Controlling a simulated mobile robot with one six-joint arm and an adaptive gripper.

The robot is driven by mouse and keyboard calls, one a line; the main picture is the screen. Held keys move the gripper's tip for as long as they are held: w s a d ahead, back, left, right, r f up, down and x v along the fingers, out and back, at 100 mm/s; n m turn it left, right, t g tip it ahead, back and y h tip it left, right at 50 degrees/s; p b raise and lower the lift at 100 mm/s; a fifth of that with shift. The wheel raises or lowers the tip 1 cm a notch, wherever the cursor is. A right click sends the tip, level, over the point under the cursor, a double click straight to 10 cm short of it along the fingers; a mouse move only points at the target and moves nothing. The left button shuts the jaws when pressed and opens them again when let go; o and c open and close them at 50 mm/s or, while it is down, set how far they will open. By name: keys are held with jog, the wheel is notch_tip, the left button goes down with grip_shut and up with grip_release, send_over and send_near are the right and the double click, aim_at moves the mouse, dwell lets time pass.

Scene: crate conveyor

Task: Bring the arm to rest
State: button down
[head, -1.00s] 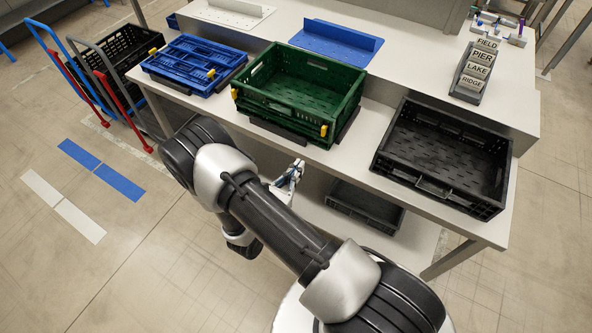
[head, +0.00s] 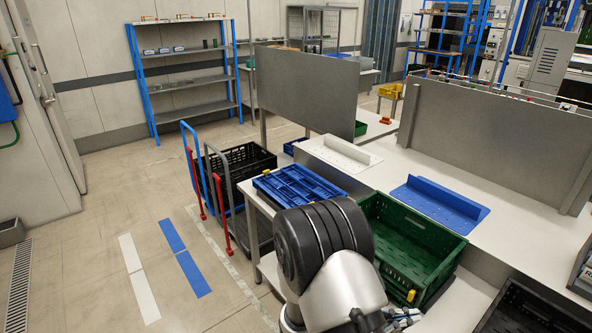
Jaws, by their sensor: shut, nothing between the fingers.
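In the head view my arm (head: 335,255) rises from the bottom edge, its dark joint and silver link in front of the workbench. A small part of my gripper (head: 403,317) shows at the bottom edge, just below the green crate; it is shut and holds nothing. Most of the gripper and the lower arm are hidden or out of the picture.
A green crate (head: 412,243), a flat blue crate (head: 297,186) and a cropped black crate (head: 522,312) stand on the bench. Hand trucks (head: 218,195) with black crates stand left of it. The floor (head: 95,240) further left is clear, with blue and white markings.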

jog(key=s+r+m+g+y, duration=0.5)
jog(key=s+r+m+y, duration=0.3)
jog(key=s+r+m, duration=0.4)
jog(key=s+a+r+m+t+y, duration=0.4)
jog(key=s+a+r+t+y, duration=0.2)
jog(key=a, duration=0.5)
jog(key=shift+s+r+m+t+y, duration=0.25)
jog(key=shift+m+t+y, duration=0.15)
jog(key=shift+y, duration=0.8)
